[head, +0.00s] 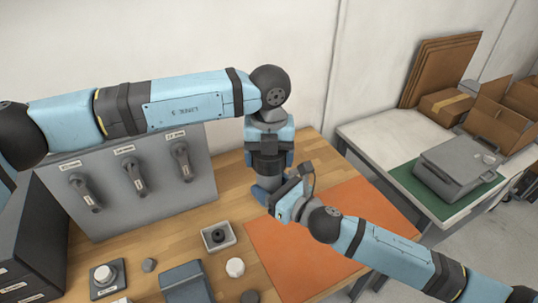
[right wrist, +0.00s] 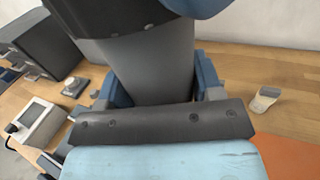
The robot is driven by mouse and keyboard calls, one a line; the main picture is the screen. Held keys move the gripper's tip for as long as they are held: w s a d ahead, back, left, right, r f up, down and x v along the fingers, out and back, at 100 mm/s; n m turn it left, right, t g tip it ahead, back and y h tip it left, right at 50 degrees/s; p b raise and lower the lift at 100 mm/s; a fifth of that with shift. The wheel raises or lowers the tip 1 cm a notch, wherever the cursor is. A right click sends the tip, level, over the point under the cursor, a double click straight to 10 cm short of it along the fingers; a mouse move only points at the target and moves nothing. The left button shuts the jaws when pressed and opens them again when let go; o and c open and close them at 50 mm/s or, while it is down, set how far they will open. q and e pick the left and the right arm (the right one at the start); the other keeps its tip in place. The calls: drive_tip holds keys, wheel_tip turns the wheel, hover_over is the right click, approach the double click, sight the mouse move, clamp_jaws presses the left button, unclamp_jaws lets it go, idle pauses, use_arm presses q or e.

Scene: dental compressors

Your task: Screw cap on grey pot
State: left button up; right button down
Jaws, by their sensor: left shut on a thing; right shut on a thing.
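The grey pot (right wrist: 145,70) stands upright in the right wrist view, between the blue fingers of my right gripper (right wrist: 163,88), which is shut on it. In the head view my right gripper (head: 272,192) reaches in from the right, low beside the pot. My left gripper (head: 268,172) points straight down directly above the pot, and its dark body (right wrist: 110,14) covers the pot's top in the right wrist view. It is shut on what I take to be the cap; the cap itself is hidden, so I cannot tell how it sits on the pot.
A grey panel with several levers (head: 140,190) stands at the back left. A small tray with a dark round piece (head: 218,236), a white disc (head: 235,267) and a knob box (head: 106,277) lie in front. An orange mat (head: 315,265) lies clear at the right.

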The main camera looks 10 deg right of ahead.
use_arm(q)
drive_tip(key=m, duration=2.4)
drive_tip(key=shift+m, duration=0.4)
drive_tip(key=o, duration=1)
drive_tip(key=shift+r, duration=2.2)
drive_tip(key=shift+c, duration=0.4)
